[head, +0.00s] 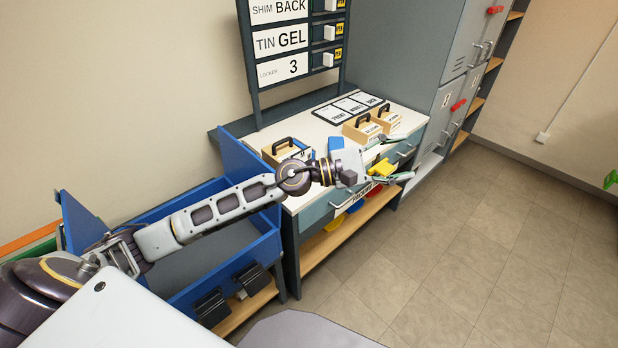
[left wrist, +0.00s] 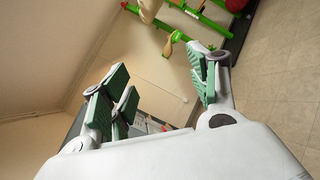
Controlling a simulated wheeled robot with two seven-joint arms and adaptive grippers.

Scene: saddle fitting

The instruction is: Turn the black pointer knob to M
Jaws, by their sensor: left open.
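I cannot make out the black pointer knob or a letter M in either view. My left gripper (head: 398,157) is open at the right front edge of the white-topped counter (head: 308,126), with its fingers pointing right. A yellow piece (head: 382,169) shows between or behind its fingers; I cannot tell whether it touches them. In the left wrist view the fingers of my left gripper (left wrist: 163,88) are wide apart with nothing held between them. My right gripper is in neither view.
Tan boxes with black handles (head: 362,126) stand on the counter. A sign board (head: 281,42) rises behind it. A blue open bin (head: 196,196) is at its left. Grey lockers with red handles (head: 458,104) are at the right. The tiled floor in front (head: 490,250) is clear.

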